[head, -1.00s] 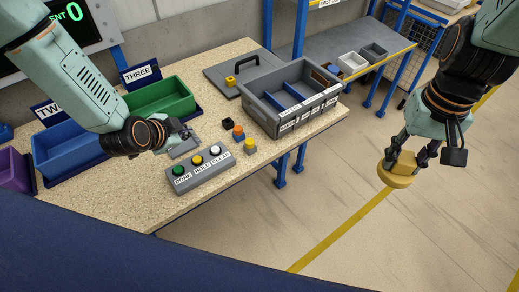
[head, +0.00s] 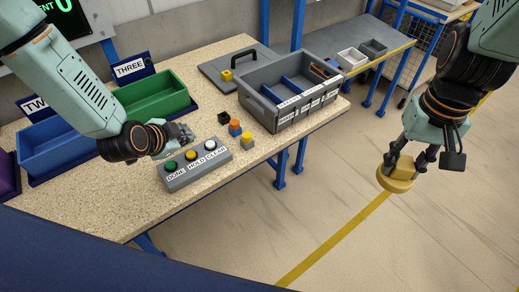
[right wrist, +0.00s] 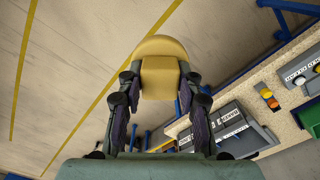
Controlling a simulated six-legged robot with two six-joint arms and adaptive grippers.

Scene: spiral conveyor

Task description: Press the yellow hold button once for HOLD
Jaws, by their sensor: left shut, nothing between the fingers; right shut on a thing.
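The grey button box (head: 199,172) stands near the table's front edge. It carries a green button (head: 170,165) marked DONE, the yellow hold button (head: 190,155) marked HOLD, and a white button (head: 210,145) marked CLEAR. My left gripper (head: 186,134) is shut and empty, just behind the box, above the tabletop and apart from the yellow button. My right gripper (head: 403,165) is shut on a yellow round piece with a block-shaped grip (head: 397,178), held over open floor to the right. The piece also shows in the right wrist view (right wrist: 161,66).
Small black, orange and yellow pieces (head: 235,127) lie right of the box. A grey divided crate (head: 290,100) stands behind them. Green (head: 155,98) and blue (head: 52,150) bins stand left. The table front is clear.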

